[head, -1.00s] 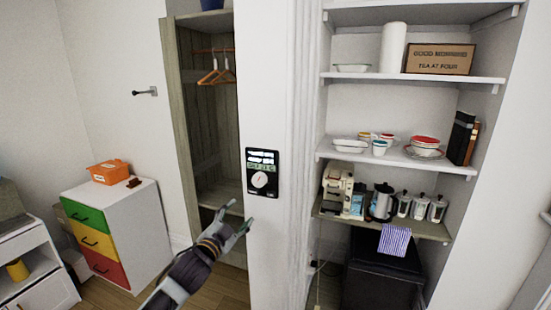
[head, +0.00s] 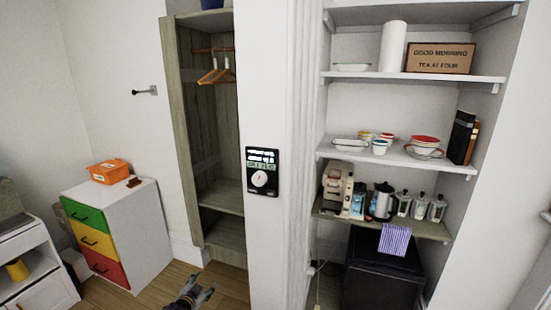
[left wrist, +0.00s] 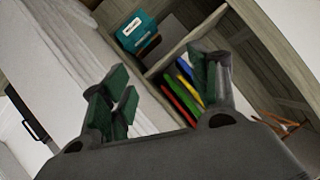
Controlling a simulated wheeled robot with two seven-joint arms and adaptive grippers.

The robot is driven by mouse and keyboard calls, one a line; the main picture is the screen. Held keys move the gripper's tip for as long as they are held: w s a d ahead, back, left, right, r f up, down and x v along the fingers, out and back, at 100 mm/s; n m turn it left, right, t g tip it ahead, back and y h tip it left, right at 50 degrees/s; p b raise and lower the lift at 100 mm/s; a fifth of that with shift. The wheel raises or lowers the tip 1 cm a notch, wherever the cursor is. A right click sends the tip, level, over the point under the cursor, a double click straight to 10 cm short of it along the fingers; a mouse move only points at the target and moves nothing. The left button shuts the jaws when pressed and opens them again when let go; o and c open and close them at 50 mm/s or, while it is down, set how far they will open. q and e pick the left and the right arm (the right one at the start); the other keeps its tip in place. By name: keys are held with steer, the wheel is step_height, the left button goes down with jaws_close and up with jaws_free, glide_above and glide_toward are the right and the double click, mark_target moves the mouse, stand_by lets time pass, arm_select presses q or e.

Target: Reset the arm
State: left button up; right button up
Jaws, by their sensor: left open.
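My left gripper (head: 190,292) shows at the bottom edge of the head view, low in front of the wooden floor. It is open and empty. In the left wrist view its two green-padded fingers (left wrist: 165,95) stand apart with nothing between them. Behind them, that view shows a wooden shelf unit with a teal box (left wrist: 136,32) and several coloured upright items (left wrist: 182,92). My right gripper is in neither view.
A black control panel with a white dial (head: 262,172) is on the white wall. A wooden wardrobe (head: 218,190) stands left of it, and a drawer unit (head: 140,225) stands further left. Shelves (head: 400,155) with dishes, and a black fridge (head: 380,275), are at the right.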

arm_select(q)
steer(key=s+a+f+n+g+y+b, duration=0.1)
steer(key=s+a+f+n+g, duration=0.15)
steer(key=s+f, duration=1.25)
steer(key=s+a+f+n+g+y, duration=0.1)
steer(key=s+a+f+g, duration=0.3)
steer(key=s+f, duration=1.05)
steer(key=s+d+f+g, duration=0.1)
steer(key=s+d+f, duration=0.2)
steer(key=s+f, duration=0.3)
steer(key=s+d+f+g+b, duration=0.1)
steer(key=s+f, duration=0.4)
steer(key=s, duration=1.2)
steer(key=s+d+f+g+b, duration=0.1)
steer(key=s+d+f+g, duration=0.2)
steer(key=s, duration=0.9)
step_height(320, 180, down, 4)
steer(key=shift+d+r+n+h, duration=0.2)
steer(key=shift+d+n+h, duration=0.25)
steer(key=shift+d, duration=0.6)
